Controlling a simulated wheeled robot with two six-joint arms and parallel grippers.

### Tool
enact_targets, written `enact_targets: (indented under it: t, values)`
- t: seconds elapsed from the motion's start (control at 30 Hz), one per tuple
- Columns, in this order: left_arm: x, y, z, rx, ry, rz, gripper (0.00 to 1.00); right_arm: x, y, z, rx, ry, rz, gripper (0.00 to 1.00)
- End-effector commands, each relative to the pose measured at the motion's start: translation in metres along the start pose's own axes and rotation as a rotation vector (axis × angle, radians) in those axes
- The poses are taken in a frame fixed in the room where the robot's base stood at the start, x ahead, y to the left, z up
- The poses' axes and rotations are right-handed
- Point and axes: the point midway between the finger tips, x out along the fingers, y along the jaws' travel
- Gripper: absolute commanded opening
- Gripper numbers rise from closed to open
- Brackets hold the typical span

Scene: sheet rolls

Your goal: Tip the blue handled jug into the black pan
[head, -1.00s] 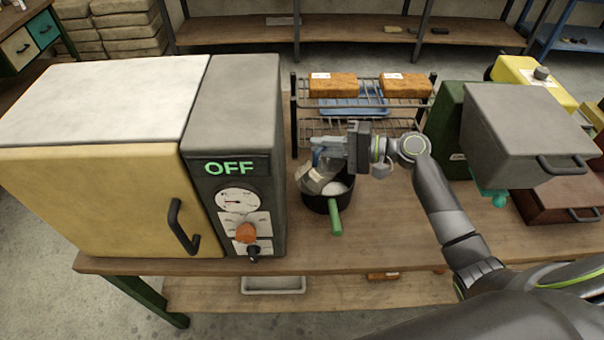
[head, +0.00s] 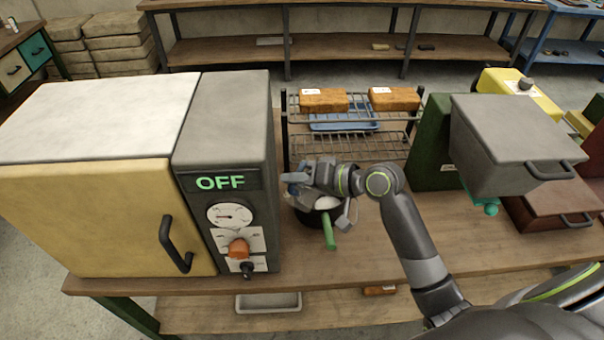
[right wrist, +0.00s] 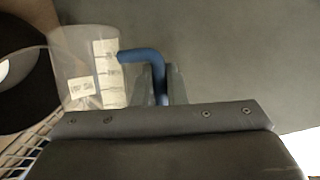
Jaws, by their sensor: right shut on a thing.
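The jug (right wrist: 82,70) is clear, with pale labels and a blue handle (right wrist: 145,55). My right gripper (right wrist: 160,85) is shut on that handle. In the head view the right gripper (head: 297,180) is over the left side of the black pan (head: 311,220), and hides most of the jug. The pan stands on the bench with its green handle (head: 329,232) toward me. Something whitish (head: 327,203) shows inside the pan. The pan's dark inside (right wrist: 30,95) is also at the left of the right wrist view, beside the jug. The jug's exact tilt is hard to tell. My left gripper is out of view.
An oven (head: 90,215) marked OFF stands close left of the pan. A wire rack (head: 350,140) with orange-brown blocks (head: 323,100) is behind it. A grey box with a handle (head: 510,145) stands at the right. The bench (head: 365,262) is clear in front.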

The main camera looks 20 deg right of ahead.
Motion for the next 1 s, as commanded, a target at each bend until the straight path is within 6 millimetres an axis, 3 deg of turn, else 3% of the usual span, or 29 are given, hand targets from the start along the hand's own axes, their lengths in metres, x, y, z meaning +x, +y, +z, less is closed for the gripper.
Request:
enact_targets:
  t: [0.37,0.6,1.0]
  values:
    - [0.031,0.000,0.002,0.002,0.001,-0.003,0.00,0.011,0.005,0.022,-0.426,0.098,0.172,0.00]
    - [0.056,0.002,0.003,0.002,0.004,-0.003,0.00,0.013,0.020,0.020,-0.696,0.157,0.287,0.00]
    - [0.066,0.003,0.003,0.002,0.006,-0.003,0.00,0.012,0.024,0.016,-0.845,0.188,0.349,0.00]
